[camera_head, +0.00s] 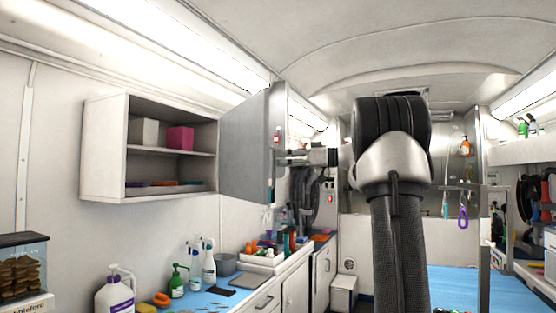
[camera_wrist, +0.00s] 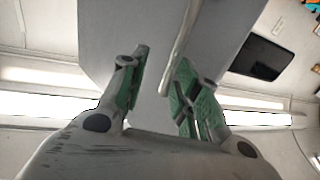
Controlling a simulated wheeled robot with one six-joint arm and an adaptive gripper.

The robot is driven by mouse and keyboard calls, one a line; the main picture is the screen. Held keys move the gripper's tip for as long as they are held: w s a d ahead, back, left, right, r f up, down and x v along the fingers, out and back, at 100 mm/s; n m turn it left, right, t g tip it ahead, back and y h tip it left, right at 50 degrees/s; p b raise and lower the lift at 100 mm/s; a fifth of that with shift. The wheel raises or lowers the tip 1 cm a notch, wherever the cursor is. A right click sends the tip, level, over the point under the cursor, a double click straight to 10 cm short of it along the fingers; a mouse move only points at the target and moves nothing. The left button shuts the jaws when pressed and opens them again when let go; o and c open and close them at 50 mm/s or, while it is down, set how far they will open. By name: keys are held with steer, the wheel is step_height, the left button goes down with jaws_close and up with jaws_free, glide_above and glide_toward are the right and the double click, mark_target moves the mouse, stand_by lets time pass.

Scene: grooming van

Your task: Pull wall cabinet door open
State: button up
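The wall cabinet (camera_head: 104,150) hangs on the left wall, and its shelves show. Its grey door (camera_head: 243,148) stands swung well out from the cabinet's right side. My gripper (camera_head: 284,158) is just right of the door's outer edge in the head view, small and partly hidden there. In the wrist view the door panel (camera_wrist: 120,25) fills the upper middle. A pale bar handle (camera_wrist: 180,50) runs down from the top, its lower end between my fingers. My gripper (camera_wrist: 160,92) has its green-padded fingers apart, with gaps beside the bar; I cannot tell whether either touches it.
The cabinet holds a pink box (camera_head: 180,138) and a grey box (camera_head: 144,132). Below, a counter with a blue top (camera_head: 205,297) carries spray bottles (camera_head: 208,265), a large white jug (camera_head: 116,292) and trays. A blue-topped table (camera_head: 475,290) stands at the right.

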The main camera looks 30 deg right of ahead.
steer(key=d, duration=0.1)
steer(key=s+d, duration=0.1)
steer(key=d, duration=0.1)
steer(key=shift+d, duration=0.25)
